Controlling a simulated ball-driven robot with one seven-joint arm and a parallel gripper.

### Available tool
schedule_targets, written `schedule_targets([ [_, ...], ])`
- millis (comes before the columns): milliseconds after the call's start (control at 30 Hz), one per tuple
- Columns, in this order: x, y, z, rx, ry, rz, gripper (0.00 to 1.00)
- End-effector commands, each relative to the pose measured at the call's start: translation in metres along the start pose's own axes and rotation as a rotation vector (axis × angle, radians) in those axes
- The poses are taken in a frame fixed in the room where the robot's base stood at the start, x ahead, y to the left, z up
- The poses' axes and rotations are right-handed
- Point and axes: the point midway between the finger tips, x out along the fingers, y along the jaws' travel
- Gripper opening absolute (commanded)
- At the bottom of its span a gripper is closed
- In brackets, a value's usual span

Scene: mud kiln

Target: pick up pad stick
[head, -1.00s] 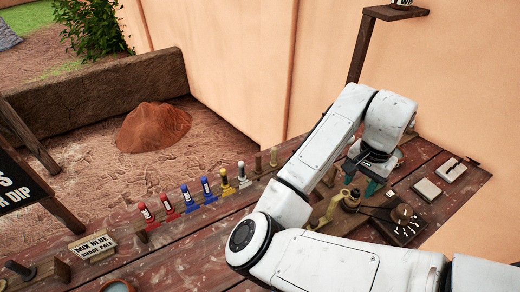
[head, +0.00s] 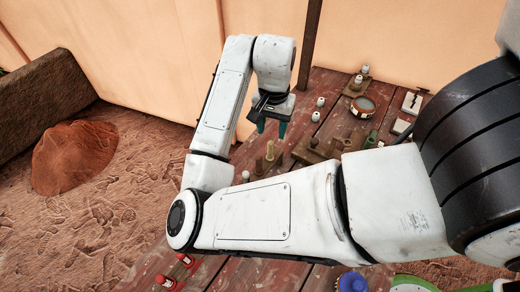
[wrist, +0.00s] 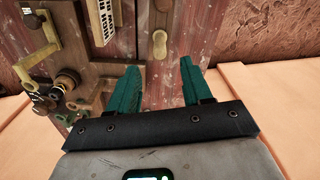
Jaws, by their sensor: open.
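My gripper (head: 271,129) is open in the head view, teal fingers pointing down over the far left of the wooden table. Its two fingers also show in the wrist view (wrist: 160,68), apart with nothing between them. A pale, upright peg-like piece with a rounded top (wrist: 159,44) stands on the boards just beyond the fingertips in the wrist view. A brass-coloured peg on a base (head: 268,152) stands below the fingers in the head view. I cannot tell for certain which piece is the pad stick.
The wooden table (head: 335,84) runs along the peach wall (head: 400,35). Small white-topped pegs (head: 320,102), a round dish (head: 363,106) and a wooden fixture (head: 312,150) stand to the right. A labelled block (wrist: 100,20) is left of the fingers in the wrist view.

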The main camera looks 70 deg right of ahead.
Motion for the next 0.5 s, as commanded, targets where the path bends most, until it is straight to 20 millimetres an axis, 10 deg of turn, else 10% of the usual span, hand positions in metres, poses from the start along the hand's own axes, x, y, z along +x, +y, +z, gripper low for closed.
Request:
schedule_targets([
  [500,0.056,-0.001,0.002,-0.002,-0.002,0.002,0.49],
])
